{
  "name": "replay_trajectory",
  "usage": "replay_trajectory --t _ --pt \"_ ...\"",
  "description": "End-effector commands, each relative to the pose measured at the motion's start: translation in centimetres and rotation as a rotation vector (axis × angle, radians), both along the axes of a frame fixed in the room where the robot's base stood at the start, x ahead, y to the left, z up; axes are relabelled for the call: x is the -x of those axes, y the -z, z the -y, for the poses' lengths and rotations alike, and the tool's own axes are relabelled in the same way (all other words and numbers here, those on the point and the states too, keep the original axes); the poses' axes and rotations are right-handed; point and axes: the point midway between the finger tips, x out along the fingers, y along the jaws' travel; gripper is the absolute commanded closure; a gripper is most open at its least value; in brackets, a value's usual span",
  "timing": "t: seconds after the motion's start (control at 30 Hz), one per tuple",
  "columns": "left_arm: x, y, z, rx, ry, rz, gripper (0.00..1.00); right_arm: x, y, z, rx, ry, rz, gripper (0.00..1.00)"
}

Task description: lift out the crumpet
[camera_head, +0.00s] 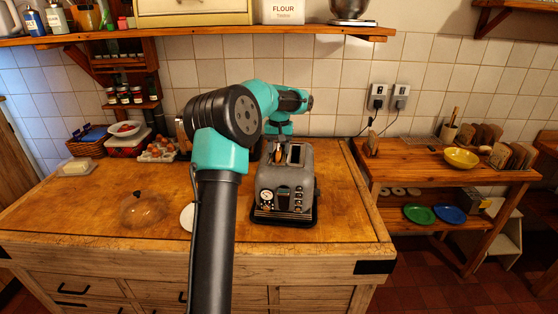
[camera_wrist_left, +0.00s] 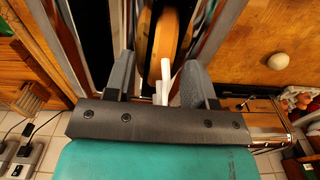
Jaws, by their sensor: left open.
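The grey toaster (camera_head: 284,190) stands on the wooden worktop, its dial and buttons facing me. The crumpet (camera_wrist_left: 166,34) is a brown, rounded slice standing on edge in one toaster slot. Its top also shows in the head view (camera_head: 276,153), in the left slot. The other slot looks dark and empty. My left gripper (camera_wrist_left: 160,68) is open above the toaster, with its fingers on either side of the crumpet's line and apart from it. In the head view the left gripper (camera_head: 278,139) is partly hidden behind its own wrist. My right gripper is in neither view.
A clear dome (camera_head: 145,209) and a partly hidden white plate (camera_head: 187,217) are on the worktop, left of the toaster. Eggs (camera_head: 158,149) sit at the back. A side table (camera_head: 410,166) with a yellow bowl (camera_head: 461,158) stands right. A shelf (camera_head: 215,33) runs overhead.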

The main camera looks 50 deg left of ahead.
Motion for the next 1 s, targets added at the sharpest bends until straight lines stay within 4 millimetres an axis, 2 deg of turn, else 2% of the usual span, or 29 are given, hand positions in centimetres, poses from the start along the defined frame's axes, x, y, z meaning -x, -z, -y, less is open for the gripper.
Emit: replay_trajectory --t 0.07,0.57,1.0 --pt "0.0 -0.02 0.0 0.0 0.0 0.0 0.51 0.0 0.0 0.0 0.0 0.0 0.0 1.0" --pt "0.0 -0.02 0.0 0.0 0.0 0.0 0.99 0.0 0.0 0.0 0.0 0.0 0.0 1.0" --pt "-0.01 -0.15 -0.01 0.0 0.0 0.0 1.0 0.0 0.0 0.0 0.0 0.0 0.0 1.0"
